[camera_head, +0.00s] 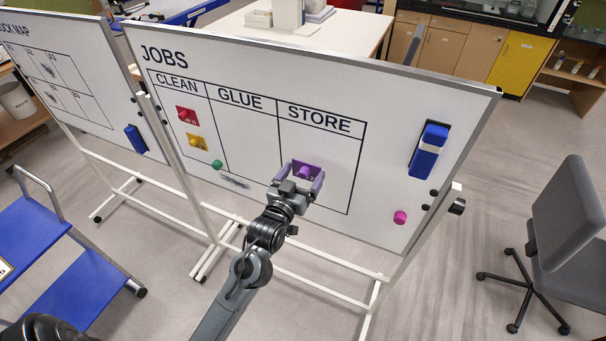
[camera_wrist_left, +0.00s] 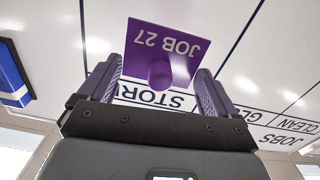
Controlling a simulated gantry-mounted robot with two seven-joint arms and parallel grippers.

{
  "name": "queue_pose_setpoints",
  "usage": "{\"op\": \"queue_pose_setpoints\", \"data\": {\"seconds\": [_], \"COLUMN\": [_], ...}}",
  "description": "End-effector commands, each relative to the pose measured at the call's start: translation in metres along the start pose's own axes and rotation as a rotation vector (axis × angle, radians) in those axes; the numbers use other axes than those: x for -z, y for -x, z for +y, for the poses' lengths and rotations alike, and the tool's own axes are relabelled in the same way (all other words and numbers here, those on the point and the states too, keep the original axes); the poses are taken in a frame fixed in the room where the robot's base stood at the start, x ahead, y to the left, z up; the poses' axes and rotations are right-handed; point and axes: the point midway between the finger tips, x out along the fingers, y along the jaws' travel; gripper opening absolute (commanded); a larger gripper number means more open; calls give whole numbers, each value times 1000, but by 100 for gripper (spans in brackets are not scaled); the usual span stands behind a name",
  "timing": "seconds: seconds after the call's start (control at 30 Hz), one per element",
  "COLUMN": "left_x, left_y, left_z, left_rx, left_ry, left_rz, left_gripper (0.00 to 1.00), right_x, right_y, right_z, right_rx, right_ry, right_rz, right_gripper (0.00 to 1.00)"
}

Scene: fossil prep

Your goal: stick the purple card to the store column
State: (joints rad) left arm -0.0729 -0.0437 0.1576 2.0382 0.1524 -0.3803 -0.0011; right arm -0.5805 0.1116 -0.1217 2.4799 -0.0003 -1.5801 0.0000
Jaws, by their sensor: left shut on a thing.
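The whiteboard (camera_head: 255,140) headed JOBS has three columns: CLEAN, GLUE and STORE. The store column (camera_head: 335,155) is the right one. The purple card (camera_head: 309,164) is in front of the store column, below its heading, between its side lines in the head view. In the left wrist view, the purple card (camera_wrist_left: 178,42) reads JOB 27 upside down and has a round purple knob. My left gripper (camera_head: 300,180) is shut on the card, its fingers (camera_wrist_left: 160,85) either side of the knob. I cannot tell whether the card touches the board. My right gripper is not in view.
A red card (camera_head: 187,115) and yellow card (camera_head: 197,143) are in the clean column. A green magnet (camera_head: 217,164), pink magnet (camera_head: 400,217) and blue eraser (camera_head: 428,150) are on the board. A grey chair (camera_head: 570,220) stands right; a blue cart (camera_head: 45,240) stands left.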

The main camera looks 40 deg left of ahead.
Motion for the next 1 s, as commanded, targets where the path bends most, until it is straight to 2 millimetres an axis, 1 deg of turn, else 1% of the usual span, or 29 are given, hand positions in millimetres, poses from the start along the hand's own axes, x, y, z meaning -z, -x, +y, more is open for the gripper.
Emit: {"op": "queue_pose_setpoints", "data": {"seconds": [0.2,0.27,0.7,0.83,1.0], "left_x": [3,0,0,1,0], "left_y": [0,-5,-46,-52,-55], "left_z": [0,0,0,0,0], "left_rx": [-1,-1,-1,-1,-1], "left_ry": [-9,-9,-9,-9,-9], "left_rz": [0,2,2,2,1], "left_gripper": [63,63,62,62,62], "right_x": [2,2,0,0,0], "right_y": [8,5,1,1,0], "right_z": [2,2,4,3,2], "right_rx": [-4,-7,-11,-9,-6], "right_ry": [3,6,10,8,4], "right_rz": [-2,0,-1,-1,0], "right_gripper": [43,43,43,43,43]}}
